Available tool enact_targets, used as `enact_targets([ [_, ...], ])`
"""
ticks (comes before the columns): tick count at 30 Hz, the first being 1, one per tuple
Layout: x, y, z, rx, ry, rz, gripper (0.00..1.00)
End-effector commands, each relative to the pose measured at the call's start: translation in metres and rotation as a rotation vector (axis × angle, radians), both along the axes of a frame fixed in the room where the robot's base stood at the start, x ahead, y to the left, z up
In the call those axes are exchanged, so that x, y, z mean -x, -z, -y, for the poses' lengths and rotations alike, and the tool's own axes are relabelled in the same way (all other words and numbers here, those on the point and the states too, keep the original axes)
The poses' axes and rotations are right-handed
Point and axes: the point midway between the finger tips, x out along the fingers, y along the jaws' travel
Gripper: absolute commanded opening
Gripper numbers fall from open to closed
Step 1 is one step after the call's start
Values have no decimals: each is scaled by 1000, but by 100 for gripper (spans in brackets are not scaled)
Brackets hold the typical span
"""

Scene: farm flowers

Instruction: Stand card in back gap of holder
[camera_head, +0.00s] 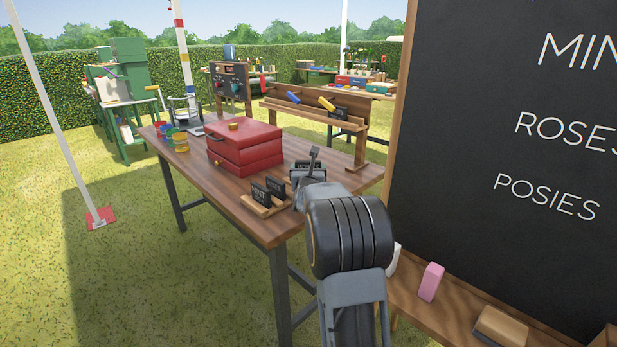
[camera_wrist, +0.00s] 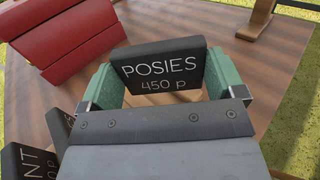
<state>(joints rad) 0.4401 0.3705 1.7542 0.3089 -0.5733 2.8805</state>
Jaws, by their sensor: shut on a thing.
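A black card lettered "POSIES 450 p" (camera_wrist: 165,68) is held between the green fingers of my gripper (camera_wrist: 165,84) in the wrist view. In the head view my gripper (camera_head: 307,174) is over the near right part of the table, with the card partly hidden behind it. The wooden holder (camera_head: 259,211) stands on the table just left of my gripper. Two black cards stand in it, a front card (camera_head: 260,196) and one behind it (camera_head: 275,187). In the wrist view the front card (camera_wrist: 24,162) shows "NT" at lower left. The holder's back gap is not clearly visible.
A red box (camera_head: 244,147) stands on the table (camera_head: 204,180) behind the holder. Coloured pots (camera_head: 180,141) are at the far left. A large chalkboard (camera_head: 480,130) rises on the right, with a pink block (camera_head: 431,282) on its ledge.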

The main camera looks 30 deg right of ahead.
Motion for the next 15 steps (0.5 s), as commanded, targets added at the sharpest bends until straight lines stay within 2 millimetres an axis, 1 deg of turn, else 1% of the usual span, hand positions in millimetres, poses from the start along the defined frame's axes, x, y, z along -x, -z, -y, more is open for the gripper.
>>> enact_targets([
  [1, 0, 10, 0, -2, -1, -2, 65],
  [3, 0, 15, -1, -1, -1, 1, 65],
  [15, 0, 18, -1, 0, -1, 2, 65],
])
